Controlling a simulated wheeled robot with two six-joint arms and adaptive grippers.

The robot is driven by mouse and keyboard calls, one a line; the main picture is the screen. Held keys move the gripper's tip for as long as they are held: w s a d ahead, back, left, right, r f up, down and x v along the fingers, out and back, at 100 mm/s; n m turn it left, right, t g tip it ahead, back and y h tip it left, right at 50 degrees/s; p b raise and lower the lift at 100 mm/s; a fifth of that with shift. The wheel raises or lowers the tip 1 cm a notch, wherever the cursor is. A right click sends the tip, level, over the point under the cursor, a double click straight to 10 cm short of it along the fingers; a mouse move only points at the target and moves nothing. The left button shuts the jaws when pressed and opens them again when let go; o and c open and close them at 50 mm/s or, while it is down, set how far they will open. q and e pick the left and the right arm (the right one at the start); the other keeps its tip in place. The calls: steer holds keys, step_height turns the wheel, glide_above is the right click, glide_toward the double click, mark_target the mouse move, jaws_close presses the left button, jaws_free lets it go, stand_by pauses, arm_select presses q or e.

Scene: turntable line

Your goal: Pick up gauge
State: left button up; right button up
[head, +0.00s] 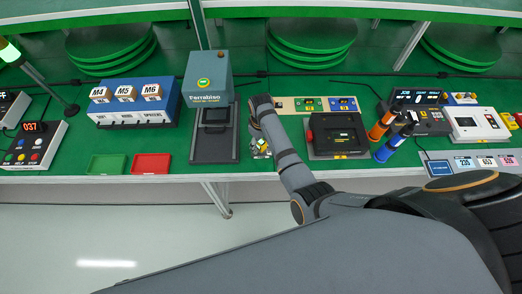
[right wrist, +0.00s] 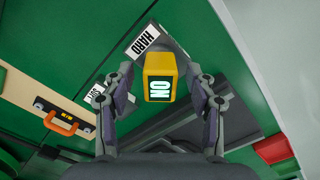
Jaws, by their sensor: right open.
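My right gripper (right wrist: 160,88) is open, with one finger on each side of a yellow block (right wrist: 159,78) in the right wrist view. The block has a dark label with pale letters that read "NO" or "ON". It may be the gauge, but I cannot be sure. I cannot tell whether the fingers touch it. In the head view my right gripper (head: 261,147) is over the green table, and a small yellow part shows by its fingertips. My left gripper is not in view.
A grey plate marked "HARD" (right wrist: 152,42) lies beside the block. A beige board (head: 290,105) is behind and right. A grey press (head: 207,80) stands left, then red (head: 151,164) and green trays (head: 107,165). A black box (head: 337,133) is right.

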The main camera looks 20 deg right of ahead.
steer(key=shift+r, duration=0.1)
jaws_close()
stand_by(0.4)
